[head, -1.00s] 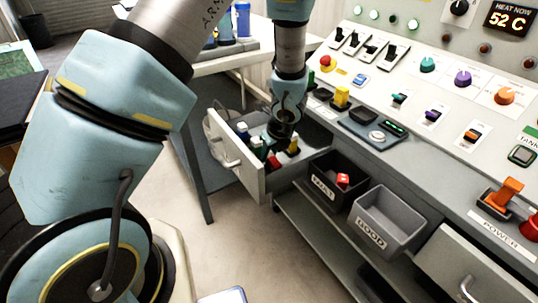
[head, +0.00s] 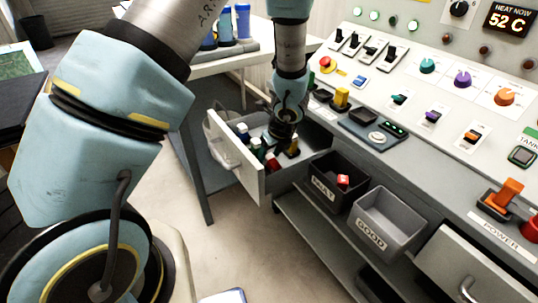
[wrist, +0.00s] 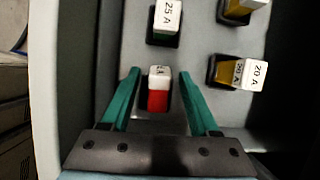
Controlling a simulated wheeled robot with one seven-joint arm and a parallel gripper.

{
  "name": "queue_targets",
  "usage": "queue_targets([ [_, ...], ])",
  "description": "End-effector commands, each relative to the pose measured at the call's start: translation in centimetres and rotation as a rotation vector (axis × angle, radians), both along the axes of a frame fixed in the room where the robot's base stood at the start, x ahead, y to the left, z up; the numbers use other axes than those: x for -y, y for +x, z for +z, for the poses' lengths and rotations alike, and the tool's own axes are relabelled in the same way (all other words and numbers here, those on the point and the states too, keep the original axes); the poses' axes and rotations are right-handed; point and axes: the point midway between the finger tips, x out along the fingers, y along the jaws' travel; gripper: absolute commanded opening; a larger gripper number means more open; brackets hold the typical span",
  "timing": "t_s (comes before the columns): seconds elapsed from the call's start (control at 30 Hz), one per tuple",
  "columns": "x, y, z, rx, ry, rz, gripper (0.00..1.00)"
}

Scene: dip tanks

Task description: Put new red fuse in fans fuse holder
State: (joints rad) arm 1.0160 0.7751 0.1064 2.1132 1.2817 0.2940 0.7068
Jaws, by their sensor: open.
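The new red fuse (wrist: 158,100) has a white top and stands upright in a dark slot in the open drawer; it also shows in the head view (head: 273,163). My gripper (wrist: 160,74) is open, with one green finger on each side of the red fuse and a gap on both sides. In the head view my gripper is down in the drawer, its fingers mostly hidden. On the console ledge a yellow fuse (head: 341,97) stands in a holder, with a dark holder (head: 322,95) beside it that looks empty. I cannot read which is the fans holder.
The drawer (head: 250,182) also holds green-and-white 25 A (wrist: 165,20) and yellow 20 A (wrist: 238,73) fuses. A black FAULT bin (head: 322,188) with a red fuse (head: 343,181) inside and a grey GOOD bin (head: 372,235) stand right of the drawer.

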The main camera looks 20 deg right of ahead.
Motion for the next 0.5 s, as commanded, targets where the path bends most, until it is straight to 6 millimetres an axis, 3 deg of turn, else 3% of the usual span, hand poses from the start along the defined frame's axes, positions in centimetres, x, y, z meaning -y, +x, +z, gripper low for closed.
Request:
queue_targets([
  [0.3, 0.1, -2.3, 6.2, 0.001, -0.004, 0.0, 0.61],
  [0.5, 0.2, -3.3, 8.5, 0.0, -0.002, -0.001, 0.61],
])
